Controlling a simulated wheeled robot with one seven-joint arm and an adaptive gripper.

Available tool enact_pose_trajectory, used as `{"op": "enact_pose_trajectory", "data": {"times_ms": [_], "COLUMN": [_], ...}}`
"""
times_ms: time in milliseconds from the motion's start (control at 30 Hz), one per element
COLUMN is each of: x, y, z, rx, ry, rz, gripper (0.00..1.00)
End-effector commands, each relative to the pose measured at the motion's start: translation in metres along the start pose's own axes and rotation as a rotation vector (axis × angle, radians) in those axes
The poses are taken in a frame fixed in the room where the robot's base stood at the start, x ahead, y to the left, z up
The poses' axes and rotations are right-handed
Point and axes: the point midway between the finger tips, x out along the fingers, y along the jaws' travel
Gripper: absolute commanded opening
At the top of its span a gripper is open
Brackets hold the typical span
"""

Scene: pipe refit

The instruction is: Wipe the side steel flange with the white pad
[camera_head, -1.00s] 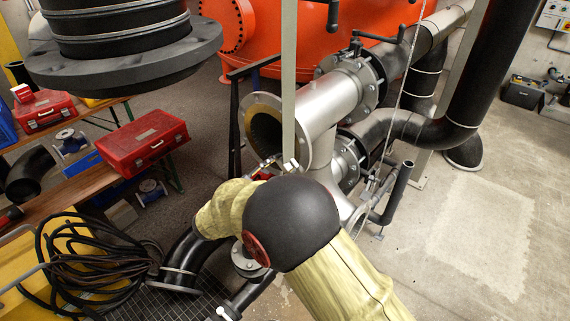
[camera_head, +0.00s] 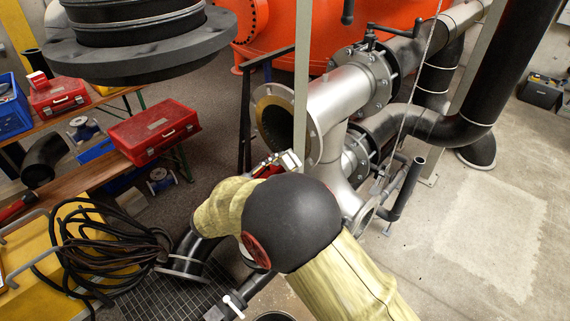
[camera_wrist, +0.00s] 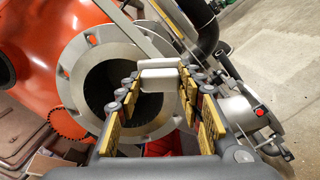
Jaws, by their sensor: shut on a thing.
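The side steel flange (camera_head: 281,90) is a grey ring with bolt holes around a dark opening, on the end of a silver pipe left of centre in the head view. In the wrist view the flange (camera_wrist: 76,86) faces me, left of centre. My gripper (camera_wrist: 160,78) is shut on the white pad (camera_wrist: 158,83), a pale block between yellow-padded fingers. The pad overlaps the flange's upper right part in that view; I cannot tell whether they touch. In the head view my gripper (camera_head: 282,163) is small, below the flange, partly hidden by my arm.
A thin pale post (camera_head: 302,60) stands in front of the flange. A black flanged pipe (camera_head: 140,50) hangs at upper left. Red cases (camera_head: 155,130) lie on a bench, and coiled cable (camera_head: 95,245) lies at lower left. Floor (camera_head: 480,240) on the right is clear.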

Motion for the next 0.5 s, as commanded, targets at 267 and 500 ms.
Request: {"op": "enact_pose_trajectory", "data": {"times_ms": [267,500], "x": [0.000,0.003], "y": [0.000,-0.002], "z": [0.000,-0.011], "rx": [0.000,0.001], "ry": [0.000,-0.001], "rz": [0.000,0.001], "gripper": [0.09,0.09]}}
